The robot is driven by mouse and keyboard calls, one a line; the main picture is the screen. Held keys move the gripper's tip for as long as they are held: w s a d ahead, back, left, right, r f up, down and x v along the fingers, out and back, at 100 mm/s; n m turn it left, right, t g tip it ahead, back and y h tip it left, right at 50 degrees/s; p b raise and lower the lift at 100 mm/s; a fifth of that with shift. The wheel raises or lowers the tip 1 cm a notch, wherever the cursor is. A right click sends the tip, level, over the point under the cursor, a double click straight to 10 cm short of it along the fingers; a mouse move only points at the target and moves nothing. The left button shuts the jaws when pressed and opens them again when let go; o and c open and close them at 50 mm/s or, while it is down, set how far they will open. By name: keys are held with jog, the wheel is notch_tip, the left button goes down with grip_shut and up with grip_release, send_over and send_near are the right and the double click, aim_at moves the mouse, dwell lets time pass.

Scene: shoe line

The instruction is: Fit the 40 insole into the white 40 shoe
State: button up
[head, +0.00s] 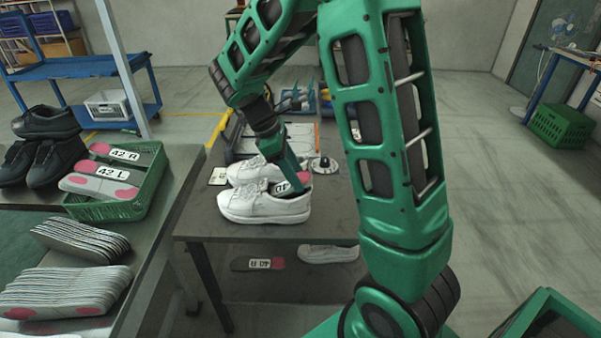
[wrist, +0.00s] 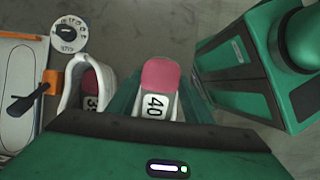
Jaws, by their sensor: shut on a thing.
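Two white shoes stand side by side on the dark table: a near shoe (head: 262,207) and a far shoe (head: 247,172). My gripper (head: 291,178) is over the near shoe's opening, shut on an insole with a pink heel and a 40 label (head: 283,188). The insole's heel end sticks up above the collar; its front end is hidden, so I cannot tell how deep it sits. In the wrist view the 40 insole (wrist: 157,90) is between my green fingers (wrist: 155,100). The far shoe (wrist: 77,90) there holds another insole with a partly hidden label.
A round dial (head: 323,166) stands behind the shoes. A green basket (head: 150,190) with 42 insoles, insole stacks (head: 70,285) and black shoes (head: 47,125) are on the left table. The lower shelf holds a labelled insole (head: 257,264) and a white shoe (head: 328,253).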

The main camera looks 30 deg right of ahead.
aim_at(288, 185)
jog(key=shift+w+a+f, duration=0.3)
jog(key=shift+w+a, duration=0.15)
jog(key=shift+a, duration=0.1)
jog(key=shift+w+a+f, duration=0.25)
jog(key=shift+w+a, duration=0.15)
jog(key=shift+a, duration=0.15)
jog(key=shift+d+f+t+y, duration=0.1)
jog(key=shift+f+t+y, duration=0.2)
jog(key=shift+f+y, duration=0.1)
jog(key=shift+s+f, duration=0.15)
jog(key=shift+f, duration=0.2)
jog(key=shift+f, duration=0.1)
jog(key=o, duration=1.1)
jog(key=shift+s, duration=0.1)
jog(key=shift+w+r, duration=0.3)
jog(key=shift+w, duration=0.05)
jog(key=shift+s+r, duration=0.1)
jog(key=shift+r, duration=1.15)
